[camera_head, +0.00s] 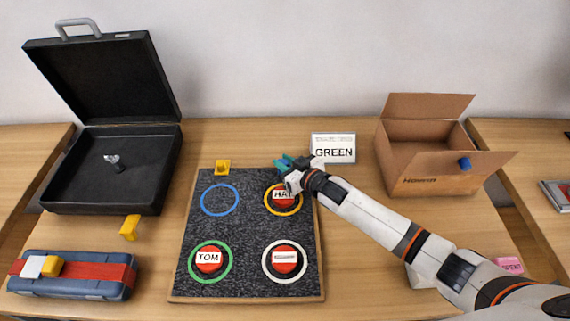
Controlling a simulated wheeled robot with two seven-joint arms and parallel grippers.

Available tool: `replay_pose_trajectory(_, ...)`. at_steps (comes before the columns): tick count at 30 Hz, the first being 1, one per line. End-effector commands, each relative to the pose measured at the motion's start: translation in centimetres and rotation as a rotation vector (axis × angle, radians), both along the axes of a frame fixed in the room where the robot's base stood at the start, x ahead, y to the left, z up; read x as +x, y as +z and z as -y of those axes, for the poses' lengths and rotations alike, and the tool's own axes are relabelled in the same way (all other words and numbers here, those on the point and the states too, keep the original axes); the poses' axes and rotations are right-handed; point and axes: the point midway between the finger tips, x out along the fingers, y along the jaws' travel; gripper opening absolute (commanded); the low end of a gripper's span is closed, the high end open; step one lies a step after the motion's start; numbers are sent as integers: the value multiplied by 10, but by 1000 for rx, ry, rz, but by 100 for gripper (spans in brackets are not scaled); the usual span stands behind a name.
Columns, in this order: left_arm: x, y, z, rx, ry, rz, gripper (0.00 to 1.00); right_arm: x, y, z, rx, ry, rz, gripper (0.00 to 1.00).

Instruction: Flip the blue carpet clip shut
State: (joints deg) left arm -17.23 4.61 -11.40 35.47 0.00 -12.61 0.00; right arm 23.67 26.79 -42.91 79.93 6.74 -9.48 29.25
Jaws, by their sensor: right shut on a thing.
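The blue carpet clip (282,162) is at the far edge of the dark grey carpet (244,228), near its right corner. It looks teal-blue and is partly hidden by my gripper. My right gripper (289,168) reaches in from the right and is shut on the clip. How far the clip is folded cannot be told. A yellow clip (222,167) sits at the same far edge, further left. My left gripper is not in view.
The carpet holds several coloured rings with red buttons, labelled TOM (208,258) and others. A GREEN sign (333,150) stands behind. An open black case (105,175) is left, an open cardboard box (430,165) right. A blue-grey strapped case (72,275) lies front left.

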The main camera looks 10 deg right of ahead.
Motion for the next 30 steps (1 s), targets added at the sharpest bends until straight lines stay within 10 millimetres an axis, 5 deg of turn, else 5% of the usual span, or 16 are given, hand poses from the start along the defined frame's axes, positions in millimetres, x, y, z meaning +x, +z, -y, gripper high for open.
replay_pose_trajectory(7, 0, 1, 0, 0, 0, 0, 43, 0, 0, 0, -2, 2, 1, 0)
replay_pose_trajectory(8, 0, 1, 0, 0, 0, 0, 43, 0, 0, 0, -2, 2, 1, 28)
replay_pose_trajectory(11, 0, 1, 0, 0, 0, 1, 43, 0, 0, 0, -3, 2, 0, 44)
replay_pose_trajectory(22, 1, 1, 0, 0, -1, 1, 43, -5, 1, 2, -2, 1, -1, 44)
replay_pose_trajectory(30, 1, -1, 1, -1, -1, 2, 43, -45, 12, 23, -4, 2, -1, 44)
